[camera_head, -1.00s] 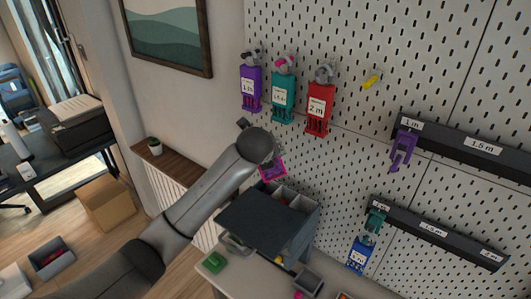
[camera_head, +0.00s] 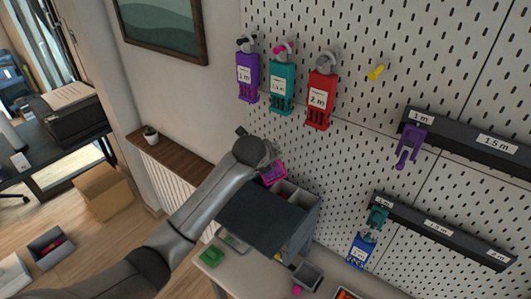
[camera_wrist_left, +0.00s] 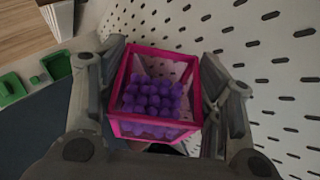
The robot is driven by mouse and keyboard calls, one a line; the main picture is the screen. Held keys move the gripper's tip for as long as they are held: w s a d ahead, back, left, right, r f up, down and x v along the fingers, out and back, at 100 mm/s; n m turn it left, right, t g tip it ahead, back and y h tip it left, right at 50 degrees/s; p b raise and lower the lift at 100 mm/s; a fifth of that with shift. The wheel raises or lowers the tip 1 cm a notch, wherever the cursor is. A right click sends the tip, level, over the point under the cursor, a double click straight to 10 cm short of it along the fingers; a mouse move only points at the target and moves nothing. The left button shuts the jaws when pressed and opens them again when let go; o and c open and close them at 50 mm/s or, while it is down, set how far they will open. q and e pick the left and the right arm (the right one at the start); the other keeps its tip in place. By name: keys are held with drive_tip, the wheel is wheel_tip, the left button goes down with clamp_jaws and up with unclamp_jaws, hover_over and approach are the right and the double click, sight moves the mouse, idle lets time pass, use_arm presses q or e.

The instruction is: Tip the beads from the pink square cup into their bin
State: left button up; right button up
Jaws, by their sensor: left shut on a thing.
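The pink square cup (camera_head: 275,174) is in my left gripper (camera_head: 265,163), above the back of the dark grey cabinet. In the left wrist view the cup (camera_wrist_left: 126,82) sits between the two fingers of the gripper (camera_wrist_left: 160,82). It is open at the top, with clear walls and a pink frame. Several purple beads (camera_wrist_left: 152,98) lie inside it. Open grey bins (camera_head: 303,198) sit on the cabinet, just below and right of the cup in the head view. Their contents are too small to tell. My right gripper is out of view.
The pegboard (camera_head: 350,150) stands close behind the cup and bins. Purple (camera_head: 247,77), teal (camera_head: 282,87) and red (camera_head: 320,99) labelled holders hang on it. The cabinet's dark top (camera_head: 255,218) is clear. A green object (camera_head: 211,257) lies on the lower table.

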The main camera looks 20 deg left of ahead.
use_arm(q)
drive_tip(key=shift+f+n+g+h+b, duration=0.45)
drive_tip(key=shift+f+h+b, duration=0.2)
drive_tip(key=shift+h+b, duration=0.25)
drive_tip(key=shift+s+f+n+h+b, duration=0.1)
drive_tip(key=shift+f+n+h+b, duration=0.15)
drive_tip(key=shift+h+b, duration=0.15)
drive_tip(key=h, duration=0.1)
drive_tip(key=f+n+g+h+b, duration=0.1)
drive_tip(key=shift+d+h+b, duration=0.15)
drive_tip(key=shift+h+b, duration=0.15)
drive_tip(key=shift+h, duration=0.1)
drive_tip(key=shift+f+n+g+h+b, duration=0.5)
drive_tip(key=shift+n+h, duration=0.3)
drive_tip(key=shift+h, duration=0.4)
drive_tip(key=shift+f+n+h+b, duration=0.25)
drive_tip(key=shift+n+h+b, duration=0.15)
drive_tip(key=shift+h+b, duration=0.4)
drive_tip(key=shift+r+n+h+b, duration=0.1)
drive_tip(key=shift+n+h+b, duration=0.4)
drive_tip(key=shift+h+b, duration=0.4)
drive_tip(key=shift+r+g+h, duration=0.25)
drive_tip(key=shift+h, duration=0.15)
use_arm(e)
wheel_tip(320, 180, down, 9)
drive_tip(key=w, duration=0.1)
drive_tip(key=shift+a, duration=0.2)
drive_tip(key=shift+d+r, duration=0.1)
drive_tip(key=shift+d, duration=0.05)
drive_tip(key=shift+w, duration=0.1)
